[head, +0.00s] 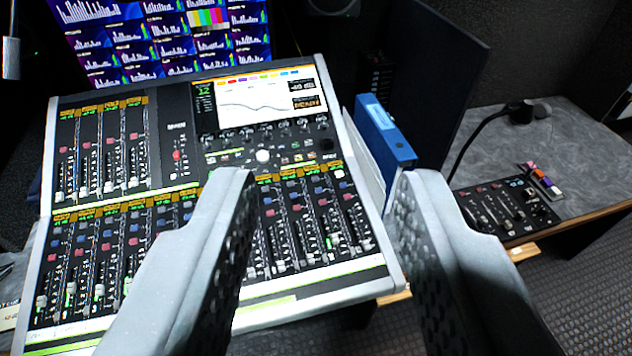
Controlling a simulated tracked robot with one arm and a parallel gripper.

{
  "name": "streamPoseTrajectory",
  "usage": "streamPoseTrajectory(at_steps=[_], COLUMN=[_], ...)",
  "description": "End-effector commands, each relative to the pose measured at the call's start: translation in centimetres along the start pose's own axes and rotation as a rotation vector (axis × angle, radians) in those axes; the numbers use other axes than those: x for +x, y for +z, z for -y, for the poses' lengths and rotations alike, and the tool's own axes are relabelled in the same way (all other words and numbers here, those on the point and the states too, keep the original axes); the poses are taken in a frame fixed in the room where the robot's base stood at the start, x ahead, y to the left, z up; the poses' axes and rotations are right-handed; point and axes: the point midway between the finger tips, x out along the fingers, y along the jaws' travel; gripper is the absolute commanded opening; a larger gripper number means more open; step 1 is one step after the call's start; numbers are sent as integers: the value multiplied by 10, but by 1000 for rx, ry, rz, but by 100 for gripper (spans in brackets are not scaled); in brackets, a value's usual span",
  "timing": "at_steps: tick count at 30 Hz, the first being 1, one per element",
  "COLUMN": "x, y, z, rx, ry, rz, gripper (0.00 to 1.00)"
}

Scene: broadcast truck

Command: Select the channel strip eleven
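The mixing console (340,287) fills the left and middle of the head view, tilted in the picture. A bank of channel strips (105,150) is at its upper left, and a longer row runs along its front. The right part of that front row (318,215) shows between my gripper's fingers. Each strip has coloured buttons, a fader and a small lit label; the labels are too small to read, so I cannot tell which strip is eleven. My gripper (325,178) is open and empty, above the console's right side. Its left finger hides the middle strips of the front row.
A console screen (265,97) shows a curve. A monitor wall (160,40) stands behind. A blue binder (385,135) stands right of the console, close to my right finger. A small control panel (505,208) and a gooseneck microphone (520,112) are on the right desk.

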Motion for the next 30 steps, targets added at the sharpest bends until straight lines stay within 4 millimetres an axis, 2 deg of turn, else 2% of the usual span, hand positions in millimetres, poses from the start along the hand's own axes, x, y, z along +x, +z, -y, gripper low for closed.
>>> streamPoseTrajectory(at_steps=[10,11,12,15,30], x=[0,0,0,0,0], y=[0,0,0,0,0], z=[0,0,0,0,0], rx=[0,0,0,0,0], ry=[0,0,0,0,0], rz=[0,0,0,0,0], gripper=[36,34,22,0,0])
